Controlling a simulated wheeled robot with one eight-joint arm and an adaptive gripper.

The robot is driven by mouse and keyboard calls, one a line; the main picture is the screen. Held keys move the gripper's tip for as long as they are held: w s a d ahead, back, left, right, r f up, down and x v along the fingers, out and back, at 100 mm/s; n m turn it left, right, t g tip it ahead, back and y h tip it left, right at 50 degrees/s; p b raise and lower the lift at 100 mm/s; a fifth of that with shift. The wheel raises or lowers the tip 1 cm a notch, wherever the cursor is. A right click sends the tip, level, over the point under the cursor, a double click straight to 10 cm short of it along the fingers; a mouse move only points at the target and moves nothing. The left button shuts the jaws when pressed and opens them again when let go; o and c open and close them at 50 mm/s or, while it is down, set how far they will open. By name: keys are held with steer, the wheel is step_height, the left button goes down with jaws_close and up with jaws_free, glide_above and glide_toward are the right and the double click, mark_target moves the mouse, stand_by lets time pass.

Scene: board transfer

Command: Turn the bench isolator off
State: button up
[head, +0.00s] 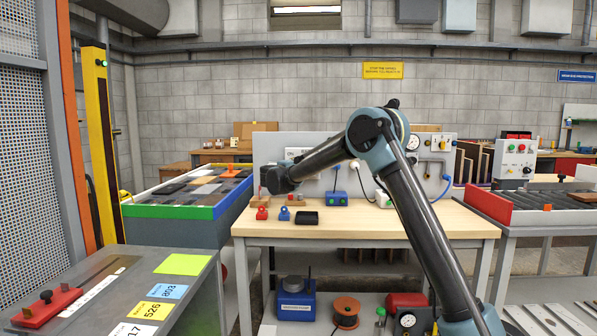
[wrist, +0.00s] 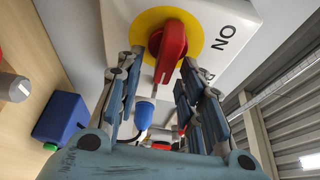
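The bench isolator's red knob (wrist: 172,40) sits on a yellow disc on a white plate (wrist: 240,30) in the wrist view. Lettering that reads as ON, turned over, is on the plate to the right of the knob. More lettering below it is partly hidden by a finger. My gripper (wrist: 163,62) is open, with one finger on each side of the knob; I cannot tell whether either touches it. In the head view my gripper (head: 272,180) is in front of the bench's back panel and covers the knob.
The wooden bench (head: 370,222) carries small red and blue items, a black tray (head: 307,217) and a blue box (head: 337,198). A blue plug with a cable (wrist: 145,110) hangs just below the knob in the wrist view. A grey cabinet (head: 200,290) stands at the front left.

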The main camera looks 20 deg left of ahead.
steer(key=s+a, duration=0.2)
steer(key=s, duration=0.9)
steer(key=shift+s, duration=0.35)
steer(key=shift+d, duration=0.1)
steer(key=w+d+r+n+t+y, duration=0.1)
steer(key=w+d+r+n+y, duration=0.15)
steer(key=d+r, duration=0.3)
steer(key=w+d+r+n+t+y, duration=0.1)
steer(key=d+r+n+y, duration=0.3)
steer(key=d+r, duration=0.15)
steer(key=s+d+r+n+g+y, duration=0.1)
steer(key=s+d+n+g+y, duration=0.15)
steer(key=d+n, duration=0.2)
steer(key=s+d+n+g+y, duration=0.1)
steer(key=s+d+n+y, duration=0.1)
steer(key=d+n+y, duration=0.3)
steer(key=s+d+f+n+g+h, duration=0.2)
steer(key=s+d+f+g+h, duration=0.3)
steer(key=s+d+f, duration=1.4)
steer(key=s+d+f+n+g+h, duration=0.2)
steer(key=s+d+f+g+h, duration=0.4)
steer(key=s+d+f, duration=1.4)
steer(key=s+d+g, duration=0.1)
steer(key=s+g, duration=0.2)
steer(key=shift+s, duration=0.35)
